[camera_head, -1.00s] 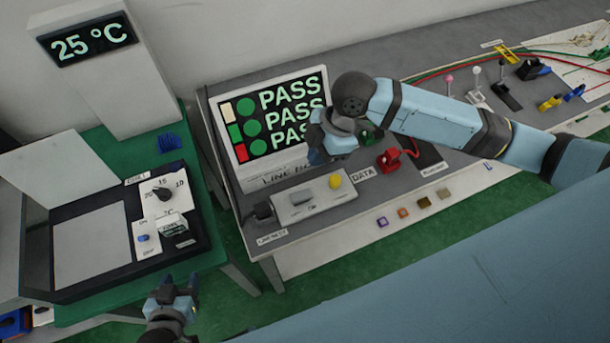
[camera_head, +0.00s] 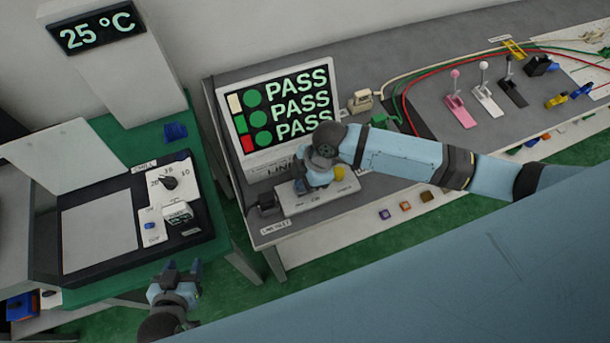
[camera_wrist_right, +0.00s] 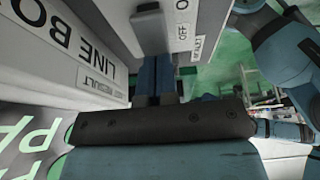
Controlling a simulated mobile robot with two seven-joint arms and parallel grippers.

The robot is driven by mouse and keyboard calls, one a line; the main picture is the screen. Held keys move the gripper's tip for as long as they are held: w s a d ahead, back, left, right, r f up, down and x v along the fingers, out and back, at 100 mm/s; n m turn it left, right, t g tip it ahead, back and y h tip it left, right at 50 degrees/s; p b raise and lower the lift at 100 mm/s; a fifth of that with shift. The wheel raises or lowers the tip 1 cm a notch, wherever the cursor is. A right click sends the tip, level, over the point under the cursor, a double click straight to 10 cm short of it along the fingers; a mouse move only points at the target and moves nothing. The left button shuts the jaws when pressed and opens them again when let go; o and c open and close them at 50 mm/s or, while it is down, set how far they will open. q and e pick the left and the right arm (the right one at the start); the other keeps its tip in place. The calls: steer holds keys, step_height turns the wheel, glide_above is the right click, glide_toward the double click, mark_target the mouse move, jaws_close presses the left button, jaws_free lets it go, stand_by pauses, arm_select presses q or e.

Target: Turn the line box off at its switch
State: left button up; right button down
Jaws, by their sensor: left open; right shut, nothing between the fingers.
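The line box (camera_head: 312,204) is a low pale box at the front left of the grey bench, with a round yellow button or lamp (camera_head: 339,173) on top. My right gripper (camera_head: 318,182) is over it and hides its switch in the head view. In the right wrist view, my shut, empty right fingers (camera_wrist_right: 156,72) point at a grey switch piece (camera_wrist_right: 148,18) beside the OFF label. I cannot tell whether they touch it. My left gripper (camera_head: 182,274) is open and empty, low in front of the green table.
A screen (camera_head: 280,113) showing PASS lines stands behind the line box. Pink, white and black levers (camera_head: 485,92) and cables are at the right. A chill unit (camera_head: 165,195) with a knob sits on the green table (camera_head: 220,237) at the left.

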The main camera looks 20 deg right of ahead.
steer(key=shift+s+a+f+p, duration=0.15)
steer(key=shift+a+p, duration=0.2)
steer(key=shift+p, duration=0.4)
steer(key=shift+d+f+b, duration=0.1)
steer(key=shift+f+b, duration=0.2)
steer(key=shift+b, duration=0.1)
steer(key=shift+d+f+p, duration=0.1)
steer(key=shift+d+p, duration=0.3)
steer(key=shift+d, duration=0.45)
